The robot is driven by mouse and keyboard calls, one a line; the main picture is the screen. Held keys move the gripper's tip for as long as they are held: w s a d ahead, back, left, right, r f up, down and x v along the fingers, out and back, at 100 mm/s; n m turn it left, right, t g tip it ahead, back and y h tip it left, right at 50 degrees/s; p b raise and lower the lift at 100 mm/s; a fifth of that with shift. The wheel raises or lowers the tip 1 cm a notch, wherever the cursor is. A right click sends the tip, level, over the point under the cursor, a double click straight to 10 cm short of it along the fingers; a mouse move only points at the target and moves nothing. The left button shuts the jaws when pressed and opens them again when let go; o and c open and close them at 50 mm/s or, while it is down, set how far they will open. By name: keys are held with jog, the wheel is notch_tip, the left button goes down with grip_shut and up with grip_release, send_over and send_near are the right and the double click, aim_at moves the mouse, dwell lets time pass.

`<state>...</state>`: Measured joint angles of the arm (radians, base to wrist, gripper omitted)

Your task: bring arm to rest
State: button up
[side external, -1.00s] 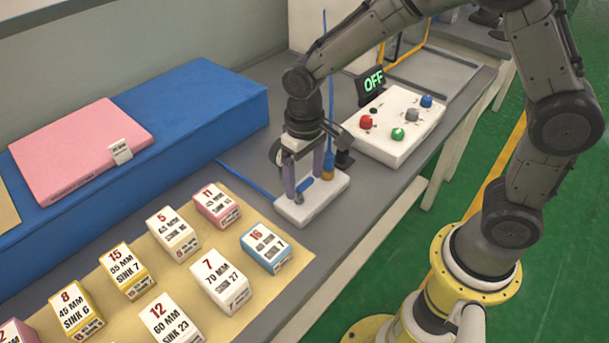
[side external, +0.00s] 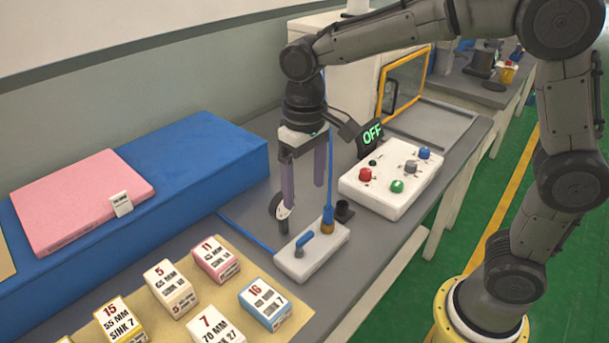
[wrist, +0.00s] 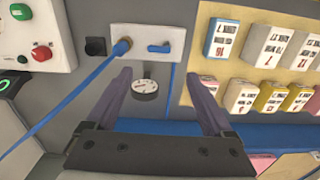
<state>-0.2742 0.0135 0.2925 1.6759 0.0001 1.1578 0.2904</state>
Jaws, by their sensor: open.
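My gripper (side external: 304,196) is open and empty in the side external view. It hangs pointing down above the white valve block (side external: 312,262) with its blue lever (side external: 304,243). There is a clear gap between the fingertips and the block. In the wrist view my gripper's two fingers (wrist: 166,80) are spread wide, with nothing between them but the view of a round gauge (wrist: 145,88). The valve block (wrist: 180,36) shows beyond the fingers, with the blue lever (wrist: 159,48) lying sideways in the picture.
A control box (side external: 392,190) with coloured knobs and a green "OFF" display (side external: 371,133) stand to the right. A blue hose rises from the block. A pink mattress (side external: 80,200) lies on a blue one (side external: 200,165). Several labelled boxes sit on a tan mat (side external: 240,316) in front.

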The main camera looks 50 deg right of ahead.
jog(key=shift+r, duration=0.8)
jog(key=s+d+r+m+t, duration=0.1)
jog(key=s+d+r+t, duration=0.2)
jog(key=s+d+r, duration=0.6)
jog(key=s+f+n+t, duration=0.1)
jog(key=s+f+t, duration=0.1)
jog(key=s+f, duration=0.5)
jog(key=s, duration=0.2)
jog(key=shift+s+d+f+t, duration=0.3)
jog(key=shift+d+f, duration=0.05)
jog(key=shift+d, duration=0.05)
